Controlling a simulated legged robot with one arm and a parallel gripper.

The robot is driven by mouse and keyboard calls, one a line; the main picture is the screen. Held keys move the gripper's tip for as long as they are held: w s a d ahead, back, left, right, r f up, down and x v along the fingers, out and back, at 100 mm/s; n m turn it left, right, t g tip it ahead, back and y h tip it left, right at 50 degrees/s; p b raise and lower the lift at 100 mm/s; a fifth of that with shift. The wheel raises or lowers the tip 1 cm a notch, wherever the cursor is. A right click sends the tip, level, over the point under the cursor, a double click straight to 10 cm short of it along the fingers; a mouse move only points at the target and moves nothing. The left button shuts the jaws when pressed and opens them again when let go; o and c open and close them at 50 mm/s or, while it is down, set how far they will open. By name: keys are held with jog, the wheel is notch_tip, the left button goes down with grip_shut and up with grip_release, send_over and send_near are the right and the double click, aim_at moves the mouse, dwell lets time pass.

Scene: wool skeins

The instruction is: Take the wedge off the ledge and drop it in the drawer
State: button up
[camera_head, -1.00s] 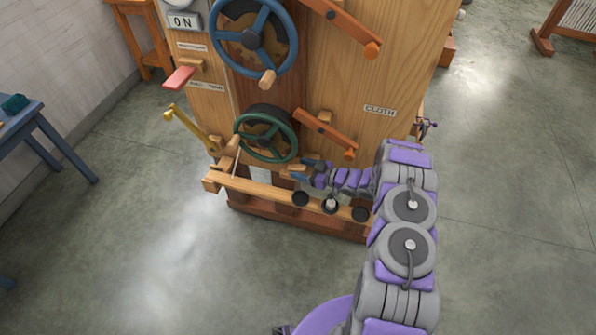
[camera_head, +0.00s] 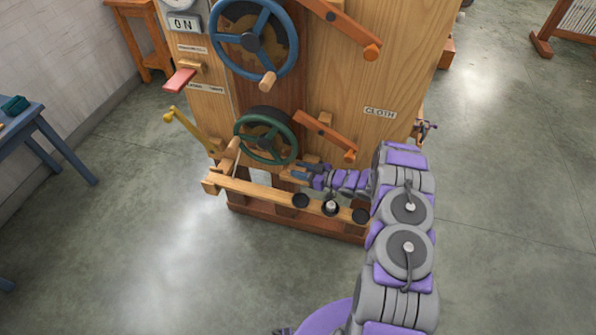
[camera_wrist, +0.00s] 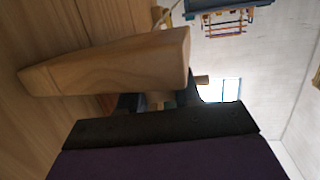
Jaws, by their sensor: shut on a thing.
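The wedge (camera_wrist: 110,66) is a pale wooden piece, narrow at its left end and thick at its right end, and it fills the upper left of the wrist view. My gripper (camera_wrist: 158,101) is shut on it, with the dark fingers mostly hidden behind it. In the head view my gripper (camera_head: 302,172) is low at the front of the wooden machine, just above a horizontal wooden rail. I cannot tell which part is the ledge. No open drawer is clearly visible.
The wooden rail (camera_head: 250,190) has black knobs. A blue table (camera_head: 30,135) stands left. The floor in front is clear.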

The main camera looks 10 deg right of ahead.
jog(key=shift+r+p, duration=0.3)
jog(key=shift+r, duration=0.2)
jog(key=f+p+v, duration=0.3)
jog(key=v, duration=1.4)
jog(key=shift+s+d, duration=0.35)
jog(key=shift+d, duration=0.2)
jog(key=shift+r, duration=0.1)
